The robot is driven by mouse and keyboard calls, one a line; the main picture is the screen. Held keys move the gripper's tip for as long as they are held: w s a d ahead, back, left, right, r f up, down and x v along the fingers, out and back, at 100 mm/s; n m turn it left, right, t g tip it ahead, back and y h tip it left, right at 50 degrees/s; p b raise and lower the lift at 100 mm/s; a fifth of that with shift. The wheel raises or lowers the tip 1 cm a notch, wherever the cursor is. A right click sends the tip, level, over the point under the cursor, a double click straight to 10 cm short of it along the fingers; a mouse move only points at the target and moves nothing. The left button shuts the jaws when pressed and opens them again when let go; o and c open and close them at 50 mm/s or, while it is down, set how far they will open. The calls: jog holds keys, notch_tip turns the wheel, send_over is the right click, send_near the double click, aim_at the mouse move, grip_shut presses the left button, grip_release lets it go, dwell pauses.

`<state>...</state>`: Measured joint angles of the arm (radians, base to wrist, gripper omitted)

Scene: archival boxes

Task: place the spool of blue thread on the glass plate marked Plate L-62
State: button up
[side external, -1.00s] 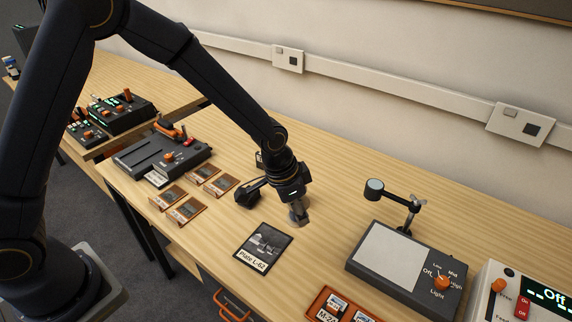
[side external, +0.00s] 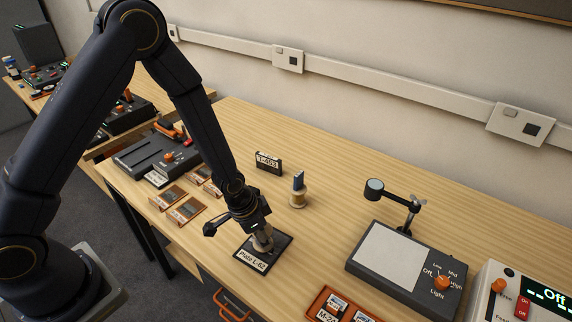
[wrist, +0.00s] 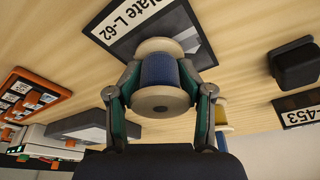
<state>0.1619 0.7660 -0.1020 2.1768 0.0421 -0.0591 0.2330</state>
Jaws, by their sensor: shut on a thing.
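The spool of blue thread (wrist: 160,72) has pale round flanges and is gripped between the two fingers of my gripper (wrist: 160,95). In the side view my gripper (side external: 262,240) is over the glass plate marked Plate L-62 (side external: 246,262), with the spool (side external: 262,243) low under it. The plate is a dark square with a white label, and it also shows in the wrist view (wrist: 120,45), behind the spool's far end. The spool hides part of the plate. I cannot tell whether the spool touches it.
A second spool with a blue piece above it (side external: 298,196) stands behind, near the dark T-453 block (side external: 268,163). Small brown trays (side external: 186,210) lie left. A light box (side external: 390,262) and an orange tray (side external: 340,306) are right. Table between is clear.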

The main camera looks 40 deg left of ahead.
jog(key=shift+f, duration=0.35)
jog(key=shift+f, duration=0.15)
jog(key=o, duration=1.2)
jog(key=s+a+r+n+t+y, duration=0.1)
jog(key=s+a+r, duration=0.2)
jog(key=r, duration=0.8)
jog(key=s+a+r+n, duration=0.1)
jog(key=s+a+r, duration=0.15)
jog(key=r, duration=0.95)
jog(key=s+a+r+n, duration=0.1)
jog(key=s+r, duration=0.2)
jog(key=s+a+r+n+t, duration=0.1)
jog(key=s+a+r, duration=0.1)
jog(key=s+r, duration=0.1)
jog(key=s+a+r+n, duration=0.1)
jog(key=s+a+r, duration=0.1)
jog(key=s+r, duration=0.2)
jog(key=shift+s+a+n+t+y, duration=0.15)
jog(key=shift+s+n+t, duration=0.05)
jog(key=shift+s, duration=0.2)
jog(key=shift+s+a+n+t+y, duration=0.1)
jog(key=shift+s+n+t+y, duration=0.1)
jog(key=shift+s, duration=0.15)
